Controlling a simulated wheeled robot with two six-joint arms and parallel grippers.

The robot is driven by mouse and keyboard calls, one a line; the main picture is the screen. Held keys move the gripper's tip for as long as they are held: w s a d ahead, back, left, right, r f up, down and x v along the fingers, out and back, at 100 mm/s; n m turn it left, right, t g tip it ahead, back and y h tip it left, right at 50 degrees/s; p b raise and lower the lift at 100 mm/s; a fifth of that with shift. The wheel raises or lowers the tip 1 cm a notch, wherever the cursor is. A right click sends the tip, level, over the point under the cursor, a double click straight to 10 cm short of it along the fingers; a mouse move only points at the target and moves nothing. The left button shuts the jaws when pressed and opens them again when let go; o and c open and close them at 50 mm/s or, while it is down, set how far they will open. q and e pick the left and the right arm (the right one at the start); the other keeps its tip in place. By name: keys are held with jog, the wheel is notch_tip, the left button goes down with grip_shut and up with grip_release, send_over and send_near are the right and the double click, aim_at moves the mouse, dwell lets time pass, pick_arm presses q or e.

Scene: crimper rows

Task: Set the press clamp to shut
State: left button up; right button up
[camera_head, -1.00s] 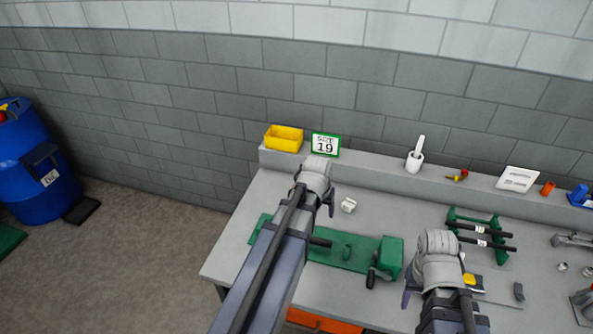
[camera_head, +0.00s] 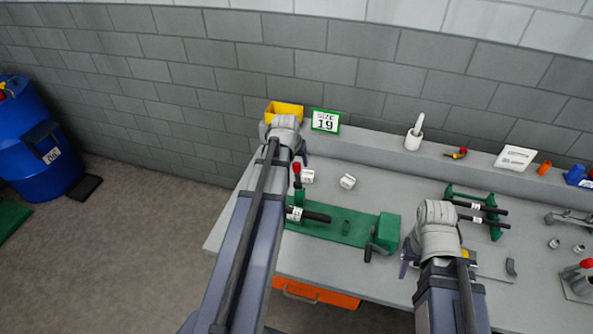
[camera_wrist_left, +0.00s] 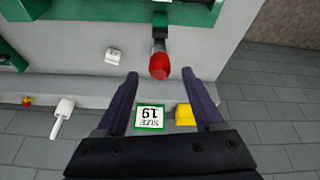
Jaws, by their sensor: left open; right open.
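A long green fixture (camera_head: 345,229) lies along the bench's left part, with a black crank at its right end and a dark rod. A red-tipped lever (camera_head: 297,172) stands up at its left end; I take this to be the press clamp. In the left wrist view the red knob (camera_wrist_left: 160,66) lies between and beyond my fingertips, apart from both. My left gripper (camera_head: 284,142) is open and empty, and its arm hides the fixture's left end. My right gripper (camera_head: 437,250) is over the bench's front, its fingers mostly hidden.
A yellow bin (camera_head: 284,110) and a "SIZE 19" sign (camera_head: 325,121) stand on the back ledge. A small white block (camera_head: 347,181) lies behind the fixture. A green rack with dark rods (camera_head: 478,212) stands right of it. An orange drawer (camera_head: 315,292) is below.

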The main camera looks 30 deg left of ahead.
aim_at(296, 164)
pick_arm(q)
jog(key=b+x, duration=0.3)
jog(key=x, duration=0.1)
jog(key=shift+w+f, duration=0.15)
jog(key=shift+f, duration=0.2)
grip_shut()
dwell(1.2)
